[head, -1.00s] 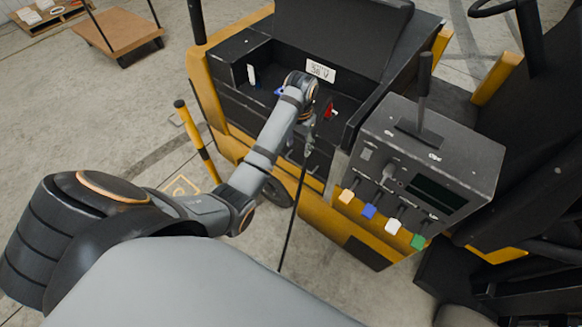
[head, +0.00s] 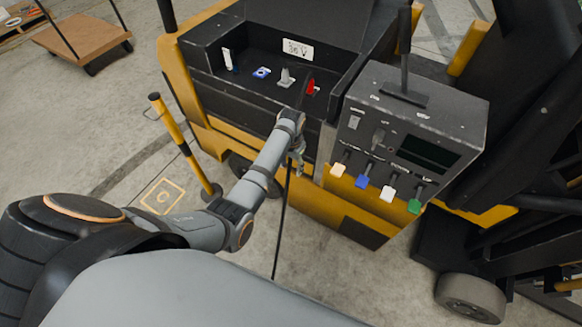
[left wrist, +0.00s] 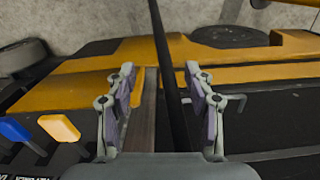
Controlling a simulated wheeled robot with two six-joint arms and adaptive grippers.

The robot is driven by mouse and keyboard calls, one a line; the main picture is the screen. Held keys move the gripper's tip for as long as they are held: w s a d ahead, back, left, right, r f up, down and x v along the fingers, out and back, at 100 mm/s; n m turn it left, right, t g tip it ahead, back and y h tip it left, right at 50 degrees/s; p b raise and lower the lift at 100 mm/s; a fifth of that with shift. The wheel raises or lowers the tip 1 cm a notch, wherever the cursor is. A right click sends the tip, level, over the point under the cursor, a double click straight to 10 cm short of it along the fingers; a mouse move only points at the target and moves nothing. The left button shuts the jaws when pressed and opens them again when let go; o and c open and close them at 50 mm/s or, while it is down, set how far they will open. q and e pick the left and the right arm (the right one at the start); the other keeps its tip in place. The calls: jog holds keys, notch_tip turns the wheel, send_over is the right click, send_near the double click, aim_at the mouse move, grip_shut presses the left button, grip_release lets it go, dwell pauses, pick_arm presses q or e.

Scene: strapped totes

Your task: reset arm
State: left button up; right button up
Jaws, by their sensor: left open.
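My left arm (head: 262,165) reaches out from the left in the head view. My left gripper (head: 297,163) is small and partly hidden behind its wrist, in front of the black and yellow machine (head: 215,140). The left wrist view shows this gripper (left wrist: 161,88) open, with its two grey fingers apart. A thin black cable (left wrist: 162,40) runs in line with the gap between them. I cannot tell whether it lies between the fingers or beyond them. My right gripper is not in view.
The machine's recess holds a red part (head: 311,87), a grey connector (head: 286,77) and a blue-marked part (head: 262,72). A grey control box (head: 455,100) with coloured-tab levers stands to the right. A yellow-black post (head: 180,140) stands left. Open concrete floor lies farther left.

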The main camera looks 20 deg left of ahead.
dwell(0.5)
pick_arm(q)
jog(key=s+a+f+b, duration=0.1)
jog(key=s+f, duration=0.4)
jog(key=f, duration=0.3)
jog(key=s+a+f+n+b, duration=0.1)
jog(key=s+f, duration=0.3)
jog(key=f, duration=0.3)
jog(key=s+a+f+b, duration=0.1)
jog(key=s+f, duration=0.4)
jog(key=f, duration=0.3)
jog(key=s+a+f+b, duration=0.1)
jog(key=s+f, duration=0.4)
jog(key=s, duration=0.4)
jog(key=s+a+f+b, duration=0.1)
jog(key=s+f, duration=0.4)
jog(key=s, duration=0.5)
jog(key=s+a+f+n+t+b, duration=0.1)
jog(key=s+f, duration=0.4)
jog(key=s, duration=0.5)
jog(key=shift+a+f+y, duration=0.25)
jog(key=shift+a+y, duration=0.15)
jog(key=shift+a, duration=0.4)
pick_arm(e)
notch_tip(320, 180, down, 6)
pick_arm(q)
jog(key=shift+c, duration=0.4)
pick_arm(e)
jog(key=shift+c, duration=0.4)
